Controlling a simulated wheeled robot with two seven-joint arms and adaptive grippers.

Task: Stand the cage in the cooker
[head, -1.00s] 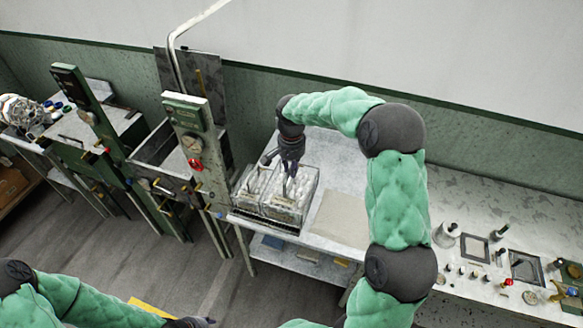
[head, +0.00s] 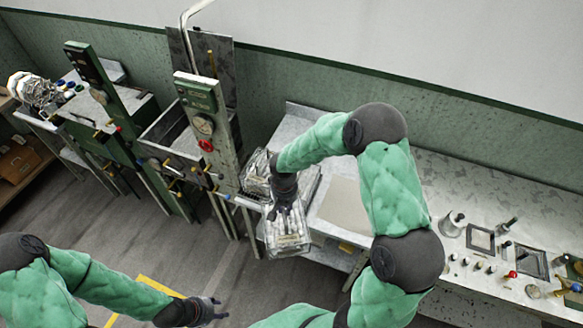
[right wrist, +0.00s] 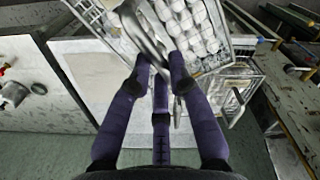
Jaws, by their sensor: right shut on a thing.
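The cage (head: 287,240) is a clear wire-sided box holding several white cocoons. My right gripper (head: 283,208) is shut on its handle and holds it from above, in front of the bench edge. In the right wrist view the fingers (right wrist: 162,75) close on the metal handle, with the cage (right wrist: 210,45) and its white rows beyond. The open metal tank left of the green control post looks like the cooker (head: 165,153); its inside is partly hidden. My left gripper (head: 207,310) is low at the front, away from the cage; its finger gap is unclear.
A second cage (head: 255,178) stands on the bench (head: 300,124) beside the control post (head: 207,125). A flat pale board (head: 340,205) lies on the bench. Small tools and jars cover the right-hand bench. The floor in front is open.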

